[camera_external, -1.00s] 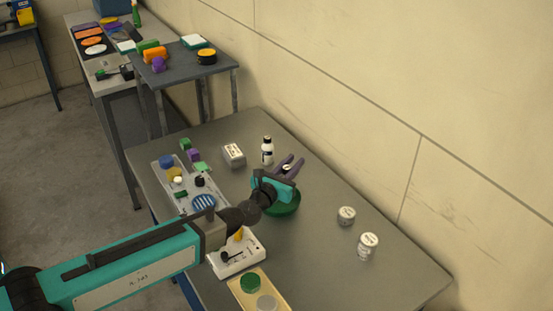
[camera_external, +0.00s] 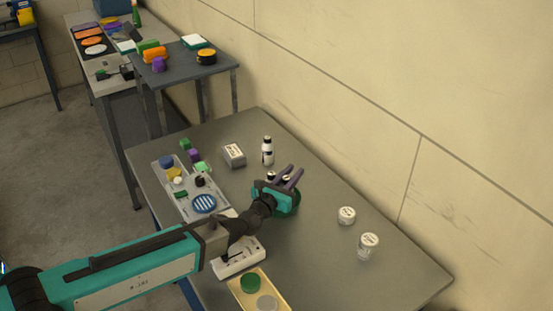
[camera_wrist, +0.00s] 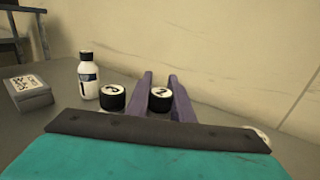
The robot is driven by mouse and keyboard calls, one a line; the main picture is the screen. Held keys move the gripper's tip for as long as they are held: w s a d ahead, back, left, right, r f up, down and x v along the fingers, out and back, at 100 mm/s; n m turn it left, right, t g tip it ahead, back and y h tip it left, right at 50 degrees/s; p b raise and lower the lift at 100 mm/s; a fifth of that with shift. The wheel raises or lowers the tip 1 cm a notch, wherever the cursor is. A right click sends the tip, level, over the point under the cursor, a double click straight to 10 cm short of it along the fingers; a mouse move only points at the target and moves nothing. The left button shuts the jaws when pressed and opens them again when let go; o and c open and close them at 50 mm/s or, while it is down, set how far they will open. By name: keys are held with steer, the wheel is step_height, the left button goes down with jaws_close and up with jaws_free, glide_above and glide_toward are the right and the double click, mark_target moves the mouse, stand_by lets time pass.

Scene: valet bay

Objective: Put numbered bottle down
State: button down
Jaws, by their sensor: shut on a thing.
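My gripper (camera_external: 295,172) has purple fingers, also in the wrist view (camera_wrist: 160,80), and is shut on a numbered bottle (camera_wrist: 159,98). Only that bottle's dark cap with a white marked top shows between the fingers; its lower body is hidden. Another dark-capped bottle (camera_wrist: 112,97) with a marked white top is just left of the fingers, its lower part hidden. A white bottle (camera_external: 267,151) with a dark cap and dark label stands upright further back; it also shows in the wrist view (camera_wrist: 88,77). I cannot tell how high the held bottle is.
A grey labelled box (camera_external: 234,155) is left of the white bottle. Two white-lidded jars (camera_external: 346,216) (camera_external: 368,246) stand at right. A grey tray (camera_external: 164,187) of small items is left. The table's right side has free room.

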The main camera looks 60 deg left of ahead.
mark_target(284, 183)
steer(key=shift+f, duration=0.15)
steer(key=c, duration=1.8)
jaws_free()
steer(key=shift+r, duration=0.25)
steer(key=shift+b+v, duration=0.5)
steer(key=shift+v, duration=1.1)
steer(key=shift+r, duration=3.45)
